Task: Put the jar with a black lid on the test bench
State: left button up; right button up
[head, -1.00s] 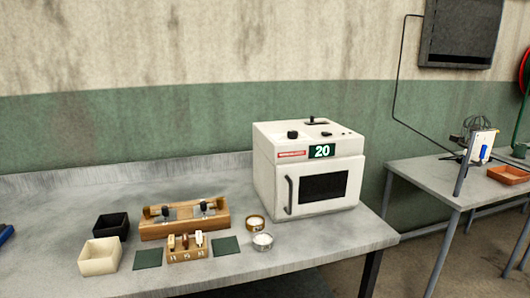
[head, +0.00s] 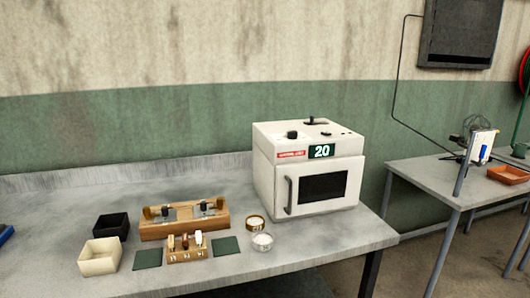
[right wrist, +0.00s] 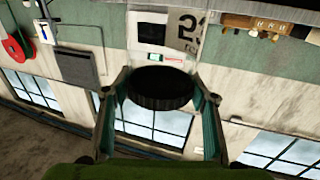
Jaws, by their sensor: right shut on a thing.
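My right gripper (right wrist: 160,95) is shut on the jar with a black lid (right wrist: 160,88). The jar is held in the air, away from any surface that I can see. Neither gripper is in the head view. A grey bench (head: 330,240) with a white oven on it fills the lower part of the head view. A second grey table (head: 425,180) stands at the right.
The white oven (head: 308,168) reads 20. To its left are a wooden rack (head: 184,222), a small wooden holder (head: 187,252), black (head: 111,225) and cream (head: 99,256) boxes, green pads and two small round dishes. The bench's front right is clear. An orange tray (head: 508,175) lies on the second table.

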jog(key=shift+f, duration=0.3)
jog(key=shift+d+f, duration=0.25)
jog(key=shift+f, duration=0.3)
dwell(0.3)
